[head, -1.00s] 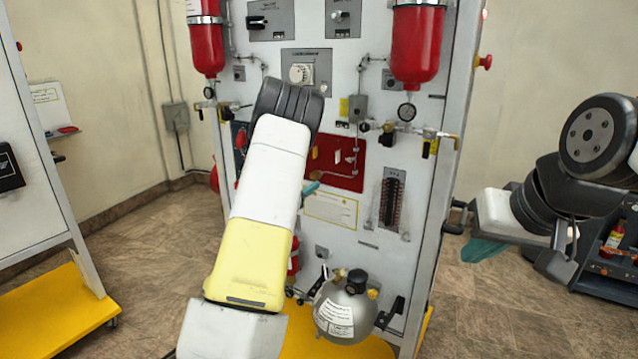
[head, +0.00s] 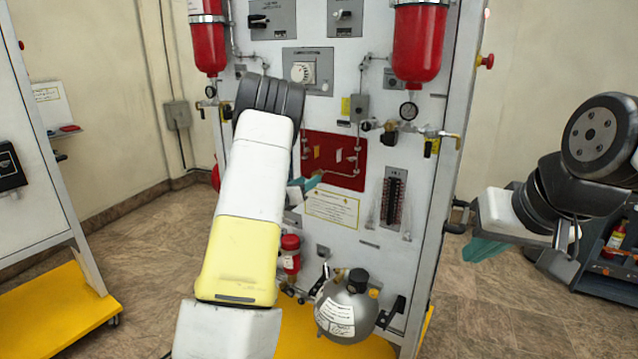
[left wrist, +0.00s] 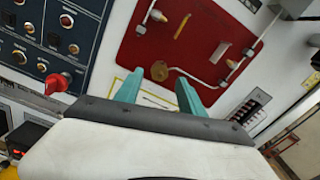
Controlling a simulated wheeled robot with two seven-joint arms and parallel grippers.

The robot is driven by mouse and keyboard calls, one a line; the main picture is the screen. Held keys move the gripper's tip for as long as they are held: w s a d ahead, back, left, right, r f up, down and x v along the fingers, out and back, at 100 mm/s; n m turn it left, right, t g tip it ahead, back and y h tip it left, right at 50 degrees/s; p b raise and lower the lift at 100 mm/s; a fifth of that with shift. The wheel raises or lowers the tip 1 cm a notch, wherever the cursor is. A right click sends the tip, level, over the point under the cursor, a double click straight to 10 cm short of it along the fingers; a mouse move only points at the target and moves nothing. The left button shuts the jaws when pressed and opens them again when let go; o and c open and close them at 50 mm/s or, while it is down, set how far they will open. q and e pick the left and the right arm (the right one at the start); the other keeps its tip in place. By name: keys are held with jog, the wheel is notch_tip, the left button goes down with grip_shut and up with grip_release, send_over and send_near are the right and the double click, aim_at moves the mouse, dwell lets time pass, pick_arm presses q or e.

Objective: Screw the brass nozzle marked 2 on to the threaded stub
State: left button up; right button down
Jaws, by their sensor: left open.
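The red panel (head: 325,141) sits in the middle of the trainer's front and also shows in the left wrist view (left wrist: 205,48). A round brass piece (left wrist: 159,71) lies against its lower edge, between my left fingertips in that view. I cannot read a 2 on either or tell which part is the threaded stub. My left gripper (left wrist: 160,93) is open, with no object visibly held; its teal fingers face the panel. In the head view my arm hides most of it. My right gripper (head: 488,248) hangs right of the trainer, its jaw opening unclear.
Bent silver pipes (left wrist: 197,77) run across the red panel. A dark-blue panel (left wrist: 52,30) with knobs and a red knob (left wrist: 58,83) are left of the fingers. Red cylinders (head: 420,45) hang above; a grey tank (head: 337,318) stands below.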

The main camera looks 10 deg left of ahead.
pick_arm(q)
jog(key=n, duration=0.3)
jog(key=shift+n, duration=1.9)
jog(key=shift+n, duration=1.7)
